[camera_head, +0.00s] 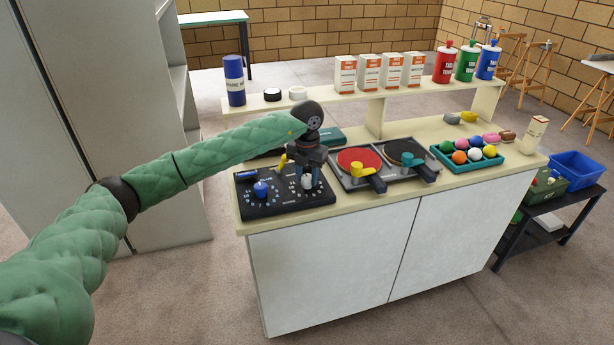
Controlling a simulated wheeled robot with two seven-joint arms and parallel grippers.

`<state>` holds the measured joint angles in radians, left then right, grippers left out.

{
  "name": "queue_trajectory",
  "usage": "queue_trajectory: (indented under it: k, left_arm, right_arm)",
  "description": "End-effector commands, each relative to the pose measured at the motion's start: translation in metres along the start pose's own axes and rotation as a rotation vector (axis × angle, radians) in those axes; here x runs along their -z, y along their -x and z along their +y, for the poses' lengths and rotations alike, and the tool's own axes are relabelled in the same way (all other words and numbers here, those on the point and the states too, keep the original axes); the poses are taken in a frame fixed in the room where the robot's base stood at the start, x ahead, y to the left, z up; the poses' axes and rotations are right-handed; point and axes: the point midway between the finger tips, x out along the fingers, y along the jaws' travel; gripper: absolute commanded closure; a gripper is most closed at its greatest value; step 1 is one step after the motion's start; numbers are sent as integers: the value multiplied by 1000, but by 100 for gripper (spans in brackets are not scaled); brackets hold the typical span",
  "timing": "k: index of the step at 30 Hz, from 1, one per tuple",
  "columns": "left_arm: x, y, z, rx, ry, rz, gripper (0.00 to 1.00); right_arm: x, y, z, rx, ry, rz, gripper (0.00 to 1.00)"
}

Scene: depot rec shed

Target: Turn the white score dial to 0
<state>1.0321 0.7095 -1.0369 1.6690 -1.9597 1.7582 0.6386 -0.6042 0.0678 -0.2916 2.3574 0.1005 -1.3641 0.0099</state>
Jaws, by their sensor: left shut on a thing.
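The black score board (268,208) lies at the left end of the cream counter top, with two dials ringed by small white marks. The white score dial (307,182) is on its right half, and my left gripper (307,176) is directly above it, pointing down, shut on it. The fingers partly cover the dial and its ring, so I cannot read which number it points to. A blue score dial (261,188) stands on the left half, clear of the gripper. A yellow part (283,162) shows just behind the board, beside the gripper. My right gripper is not in view.
Two paddles, one red (359,160) and one dark (405,153), lie in a tray right of the board. A teal tray of coloured balls (468,155) is further right. A raised shelf (320,98) with cartons and cans runs behind. A tall grey cabinet (110,120) stands left.

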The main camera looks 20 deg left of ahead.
Motion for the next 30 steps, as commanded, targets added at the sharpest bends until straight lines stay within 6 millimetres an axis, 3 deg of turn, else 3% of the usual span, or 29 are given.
queue_trajectory:
  k: [6, 7, 10, 20, 30]
  left_arm:
    - [-1, 2, 0, 0, 0, -3, 89]
    - [-1, 2, 0, 0, 0, -3, 60]
    - [-1, 1, 0, 0, 0, -2, 44]
    - [0, 3, 0, 0, -1, -1, 44]
    - [-1, 49, 0, -1, -2, -4, 44]
  right_arm:
    - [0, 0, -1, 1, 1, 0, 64]
    - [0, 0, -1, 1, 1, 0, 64]
    - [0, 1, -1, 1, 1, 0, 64]
    - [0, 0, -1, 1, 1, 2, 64]
    - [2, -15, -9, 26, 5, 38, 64]
